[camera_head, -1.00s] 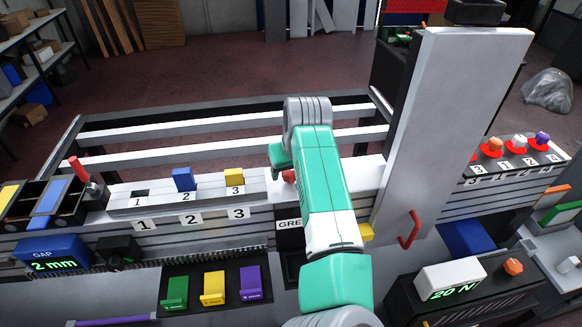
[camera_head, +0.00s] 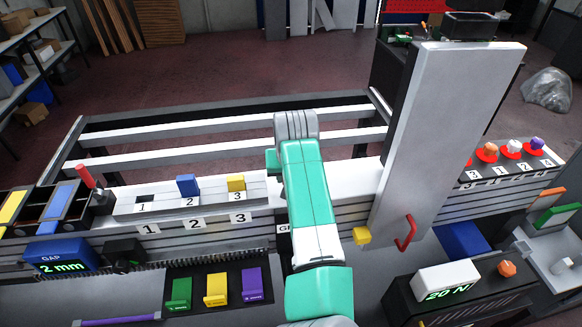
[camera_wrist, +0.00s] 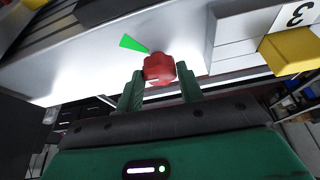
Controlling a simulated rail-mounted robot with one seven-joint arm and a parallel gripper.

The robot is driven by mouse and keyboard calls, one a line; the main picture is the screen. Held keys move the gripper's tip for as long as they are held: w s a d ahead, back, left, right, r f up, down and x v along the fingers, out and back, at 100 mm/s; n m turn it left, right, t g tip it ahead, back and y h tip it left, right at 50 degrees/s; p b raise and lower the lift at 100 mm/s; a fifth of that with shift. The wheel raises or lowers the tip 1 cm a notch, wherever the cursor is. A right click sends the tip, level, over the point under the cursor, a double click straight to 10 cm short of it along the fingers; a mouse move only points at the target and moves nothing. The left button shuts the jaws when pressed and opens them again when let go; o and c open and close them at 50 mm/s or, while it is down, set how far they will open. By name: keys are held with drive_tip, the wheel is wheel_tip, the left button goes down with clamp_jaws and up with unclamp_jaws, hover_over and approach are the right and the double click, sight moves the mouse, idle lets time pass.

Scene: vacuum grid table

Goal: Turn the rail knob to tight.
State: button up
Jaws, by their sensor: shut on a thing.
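The red rail knob (camera_wrist: 159,66) is a lobed knob on the light rail face in the wrist view. A green wedge mark (camera_wrist: 133,43) sits on the rail beside it, at its upper left. My gripper (camera_wrist: 162,78) is shut on the knob, with one green finger on each side of it. In the head view my teal arm (camera_head: 308,185) reaches over the rail and hides the knob and the fingers. I cannot read a tight mark in either view.
A tall grey column (camera_head: 445,130) with a red handle (camera_head: 406,235) stands right of my arm. Left of it, blue (camera_head: 188,185) and yellow (camera_head: 236,183) blocks stand in numbered slots. A yellow part (camera_head: 361,236) sits close to my arm's right side.

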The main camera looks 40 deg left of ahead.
drive_tip(key=m+p, duration=0.2)
drive_tip(key=m+t+h+p, duration=0.1)
drive_tip(key=m+p, duration=0.1)
drive_tip(key=shift+s+a+r, duration=0.15)
drive_tip(key=shift+a+r, duration=0.05)
drive_tip(key=m+h, duration=0.1)
drive_tip(key=m, duration=0.1)
drive_tip(key=m+h+p, duration=0.1)
drive_tip(key=m, duration=0.2)
drive_tip(key=shift+f+t, duration=0.15)
drive_tip(key=shift+t, duration=0.15)
drive_tip(key=shift+m, duration=0.3)
drive_tip(key=o, duration=1)
drive_tip(key=v, duration=0.7)
drive_tip(key=shift+r+b, duration=0.3)
drive_tip(key=shift+r, duration=0.1)
drive_tip(key=shift+a, duration=0.1)
